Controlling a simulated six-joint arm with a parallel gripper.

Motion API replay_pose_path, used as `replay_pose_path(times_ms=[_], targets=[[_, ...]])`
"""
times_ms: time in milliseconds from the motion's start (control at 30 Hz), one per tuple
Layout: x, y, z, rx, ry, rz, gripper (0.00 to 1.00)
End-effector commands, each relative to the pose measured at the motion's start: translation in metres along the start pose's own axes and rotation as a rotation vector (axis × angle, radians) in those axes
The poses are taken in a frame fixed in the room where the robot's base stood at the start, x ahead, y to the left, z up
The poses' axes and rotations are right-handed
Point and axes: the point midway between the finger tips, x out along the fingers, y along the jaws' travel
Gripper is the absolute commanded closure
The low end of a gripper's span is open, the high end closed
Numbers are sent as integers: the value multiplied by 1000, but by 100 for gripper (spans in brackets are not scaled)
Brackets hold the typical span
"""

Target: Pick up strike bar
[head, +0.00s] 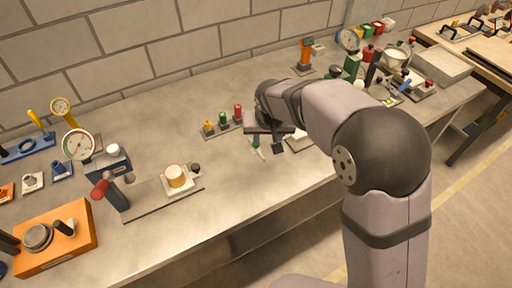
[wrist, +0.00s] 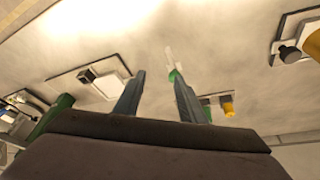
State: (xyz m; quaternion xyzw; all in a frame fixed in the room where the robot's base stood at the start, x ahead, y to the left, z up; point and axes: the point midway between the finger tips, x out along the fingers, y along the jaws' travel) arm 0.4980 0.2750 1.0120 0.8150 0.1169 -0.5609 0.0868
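No part is marked as the strike bar. A thin pale bar with a green part (head: 257,147) lies on the grey bench by my gripper (head: 268,146) in the head view; I cannot be sure it is the strike bar. In the wrist view this pale bar (wrist: 170,58) shows beyond the fingertips, its green part close to the right finger. My gripper (wrist: 158,80) is open, its two blue-grey fingers apart with nothing clearly held between them. I cannot tell whether the right finger touches the bar, and its near end is partly hidden.
A rack with yellow, green and red knobs (head: 223,123) stands just left of my gripper. A white block on a dark-edged plate (wrist: 106,86) lies left of the fingers. A plate with a cream cylinder (head: 175,176) is farther left. Bare bench lies between them.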

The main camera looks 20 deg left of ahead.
Motion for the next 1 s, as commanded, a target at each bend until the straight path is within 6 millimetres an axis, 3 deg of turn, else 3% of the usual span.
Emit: replay_pose_path(times_ms=[100,200,833,1000], targets=[[4,-23,-10,-16,23,-14,63],[4,-29,-12,-18,29,-18,63],[29,-29,-12,-18,27,-16,63],[44,-31,-10,-18,25,-16,63]])
